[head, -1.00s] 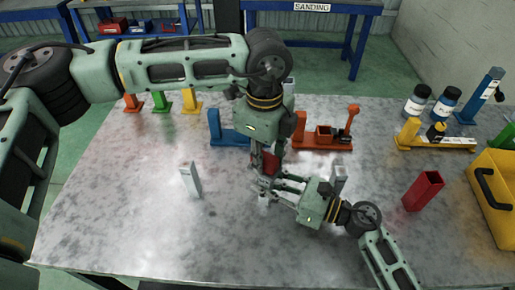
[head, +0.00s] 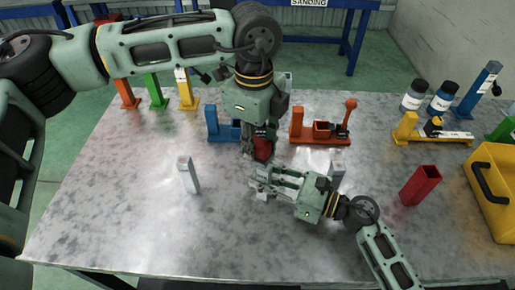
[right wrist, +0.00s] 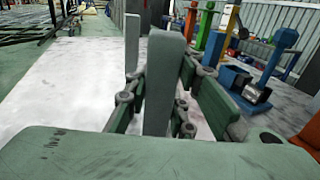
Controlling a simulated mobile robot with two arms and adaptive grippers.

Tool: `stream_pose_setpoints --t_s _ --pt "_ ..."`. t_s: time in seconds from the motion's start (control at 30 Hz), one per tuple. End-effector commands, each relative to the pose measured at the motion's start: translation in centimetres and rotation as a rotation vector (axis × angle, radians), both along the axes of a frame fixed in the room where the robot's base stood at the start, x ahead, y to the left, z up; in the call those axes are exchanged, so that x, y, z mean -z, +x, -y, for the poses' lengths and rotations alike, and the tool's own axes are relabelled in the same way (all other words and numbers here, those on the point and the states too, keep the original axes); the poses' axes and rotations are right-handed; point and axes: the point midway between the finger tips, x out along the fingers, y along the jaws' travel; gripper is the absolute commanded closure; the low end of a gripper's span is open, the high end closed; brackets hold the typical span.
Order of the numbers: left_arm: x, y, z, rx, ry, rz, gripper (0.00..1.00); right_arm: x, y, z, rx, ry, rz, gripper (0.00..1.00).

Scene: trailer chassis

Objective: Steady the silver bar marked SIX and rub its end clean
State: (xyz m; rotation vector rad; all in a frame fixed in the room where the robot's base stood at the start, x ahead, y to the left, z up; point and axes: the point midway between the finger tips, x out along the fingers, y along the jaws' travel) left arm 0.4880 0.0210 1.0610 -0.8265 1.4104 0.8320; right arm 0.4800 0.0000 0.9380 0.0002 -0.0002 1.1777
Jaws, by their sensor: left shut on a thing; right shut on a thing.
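My right gripper (head: 262,183) is shut around a silver bar. In the right wrist view this bar (right wrist: 163,80) stands between the fingers (right wrist: 160,105), its upper end above them. No marking is readable on it, so I cannot tell whether it is SIX. In the head view it is mostly hidden by the grippers. My left gripper (head: 262,145) points down just above and behind the right one, shut on a small red thing (head: 263,149). I cannot tell whether the red thing touches the bar.
Other silver bars stand left (head: 188,175) and right (head: 337,172). Behind are a blue fixture (head: 212,125) and an orange fixture (head: 296,128). A red holder (head: 420,186) and yellow bin (head: 490,220) are at right. The front of the table is clear.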

Motion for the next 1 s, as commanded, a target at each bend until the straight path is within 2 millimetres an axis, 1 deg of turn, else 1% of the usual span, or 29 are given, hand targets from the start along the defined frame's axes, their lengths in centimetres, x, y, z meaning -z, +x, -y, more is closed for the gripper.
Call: stream_pose_setpoints --t_s 0.03,0.1,0.5,0.63,1.0 --pt "-0.6 0.1 0.1 0.0 -0.002 0.003 1.0 0.0 0.0 0.0 0.0 0.0 0.0 1.0" --pt "-1.3 0.1 0.1 0.0 -0.002 0.004 1.0 0.0 0.0 0.0 0.0 0.0 0.0 1.0" --pt "-4.7 0.1 0.1 0.0 -0.002 0.003 1.0 0.0 0.0 0.0 0.0 0.0 -0.001 1.0" --pt "-5.1 0.1 0.1 0.0 -0.003 0.003 1.0 0.0 0.0 0.0 0.0 -0.001 -0.001 1.0" --pt "-5.1 0.1 0.1 0.0 -0.003 0.003 1.0 0.0 0.0 0.0 -0.001 -0.001 -0.001 1.0"
